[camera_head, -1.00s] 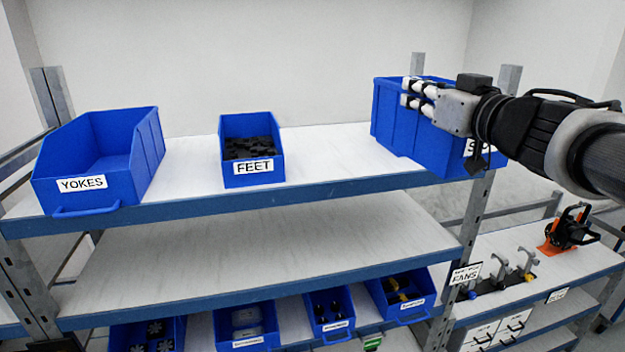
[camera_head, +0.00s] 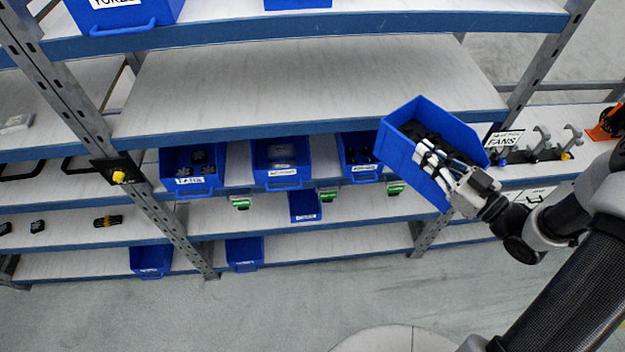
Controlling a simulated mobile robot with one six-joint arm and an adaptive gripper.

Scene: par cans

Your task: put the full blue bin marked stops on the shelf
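A blue bin (camera_head: 397,152) filled with dark parts is in the air at the right, in front of the shelving, and looks tilted. Its label is out of sight, so the word stops cannot be read. My gripper (camera_head: 432,163) is at its near side, its pale fingers closed at the wall and rim. The shelf unit's broad middle shelf (camera_head: 300,85) is bare. The upper shelf (camera_head: 350,20) shows only its front part, with the yokes bin (camera_head: 140,12) at the left and the bottom of another blue bin (camera_head: 298,3).
Blue bins (camera_head: 192,172), (camera_head: 282,163) and (camera_head: 358,158) line the shelf below, close to the held bin's left. A metal upright (camera_head: 545,65) stands behind it. A fans sign (camera_head: 503,140) and clamps (camera_head: 541,148) are at the right. The floor (camera_head: 290,300) is clear.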

